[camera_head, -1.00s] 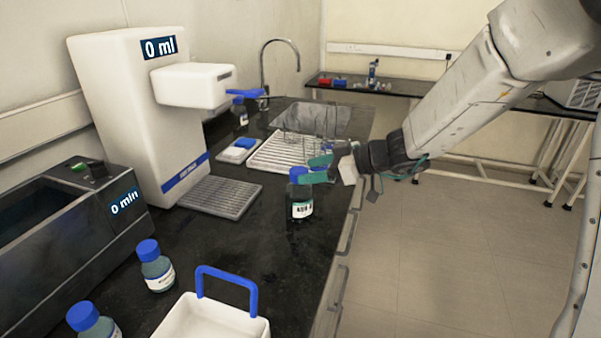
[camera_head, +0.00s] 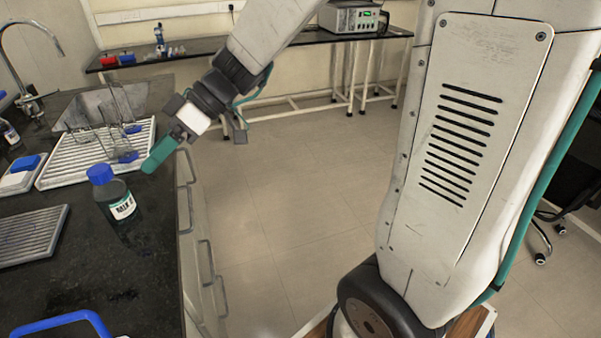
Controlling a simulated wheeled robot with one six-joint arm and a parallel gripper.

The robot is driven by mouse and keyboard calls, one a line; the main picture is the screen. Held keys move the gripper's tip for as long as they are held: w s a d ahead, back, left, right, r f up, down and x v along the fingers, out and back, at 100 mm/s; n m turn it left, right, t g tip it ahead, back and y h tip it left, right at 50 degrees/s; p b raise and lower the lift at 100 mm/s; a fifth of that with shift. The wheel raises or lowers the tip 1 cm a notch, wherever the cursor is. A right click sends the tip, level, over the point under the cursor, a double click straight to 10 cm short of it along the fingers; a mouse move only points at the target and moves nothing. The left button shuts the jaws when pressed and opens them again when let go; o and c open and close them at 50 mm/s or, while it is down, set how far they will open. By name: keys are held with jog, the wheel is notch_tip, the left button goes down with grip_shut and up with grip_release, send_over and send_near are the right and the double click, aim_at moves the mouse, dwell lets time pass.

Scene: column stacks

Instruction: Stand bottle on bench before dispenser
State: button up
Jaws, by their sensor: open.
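A dark bottle (camera_head: 117,205) with a blue cap and a white label stands upright on the black bench (camera_head: 95,285), near its front edge. My gripper (camera_head: 157,160) is open and empty, with its green fingers just right of the bottle and a small gap showing between them and the cap. One finger largely hides the other. The dispenser is out of the present view; only its grey slatted drip tray (camera_head: 30,236) shows at the left edge, left of the bottle.
A white draining rack (camera_head: 90,168) with wire stands is behind the bottle, by the sink (camera_head: 100,105). A blue handle (camera_head: 62,322) rises at the bottom left. Drawer handles (camera_head: 190,205) line the bench front.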

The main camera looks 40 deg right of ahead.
jog(key=s+d+m+h, duration=0.5)
jog(key=s+d+m, duration=0.1)
jog(key=s, duration=0.5)
jog(key=s+d+m+h, duration=0.6)
jog(key=s+d, duration=0.2)
jog(key=s, duration=0.3)
jog(key=shift+d+g, duration=0.3)
jog(key=shift+d, duration=0.05)
